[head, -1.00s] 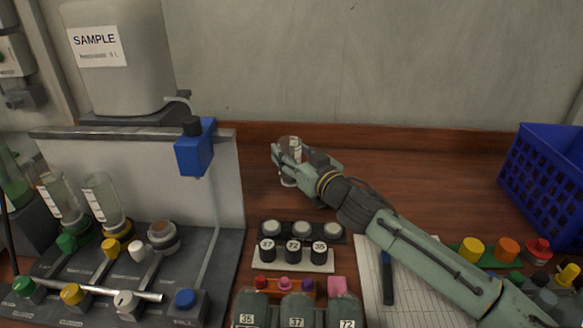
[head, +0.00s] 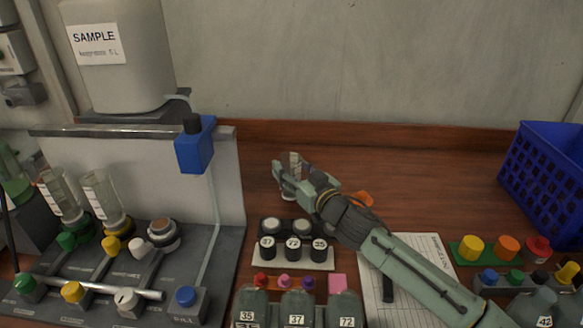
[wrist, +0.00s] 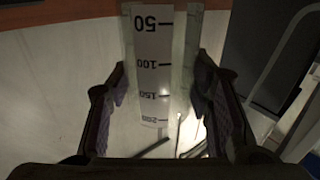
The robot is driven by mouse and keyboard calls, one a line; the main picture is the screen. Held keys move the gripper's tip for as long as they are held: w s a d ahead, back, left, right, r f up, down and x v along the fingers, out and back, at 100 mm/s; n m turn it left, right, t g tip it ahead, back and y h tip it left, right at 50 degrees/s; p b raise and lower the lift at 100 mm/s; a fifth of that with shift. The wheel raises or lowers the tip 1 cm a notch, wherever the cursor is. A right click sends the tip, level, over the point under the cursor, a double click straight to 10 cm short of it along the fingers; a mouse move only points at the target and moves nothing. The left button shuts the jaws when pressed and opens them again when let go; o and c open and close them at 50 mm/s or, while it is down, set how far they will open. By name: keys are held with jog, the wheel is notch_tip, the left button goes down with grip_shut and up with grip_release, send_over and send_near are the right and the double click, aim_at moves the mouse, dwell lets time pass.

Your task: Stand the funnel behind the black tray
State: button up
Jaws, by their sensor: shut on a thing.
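The funnel (head: 296,160) is a clear glass cylinder with a printed scale. My gripper (head: 283,178) is shut on it, partly hiding it in the head view. In the wrist view the glass (wrist: 155,60) stands between the two fingers (wrist: 162,88), with 50 to 200 marked on it. The black tray (head: 287,229) holds grey round caps, and my arm covers its right end. My gripper and the funnel are just behind the tray, over the wooden bench. I cannot tell whether the funnel's bottom touches the bench.
A row of numbered black-capped vials (head: 293,257) stands in front of the tray. The manifold (head: 225,262) with a white back panel is at left. An orange thing (head: 362,198) sits partly behind my arm. A blue crate (head: 545,180) is at right. Bench behind the gripper is clear.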

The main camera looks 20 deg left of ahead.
jog(key=o, duration=1.1)
jog(key=shift+r, duration=0.25)
jog(key=b+v, duration=0.1)
jog(key=v, duration=0.3)
jog(key=b+v, duration=0.1)
jog(key=v, duration=0.7)
jog(key=shift+s+r+b, duration=0.1)
jog(key=shift+r+b, duration=0.25)
jog(key=shift+b, duration=0.05)
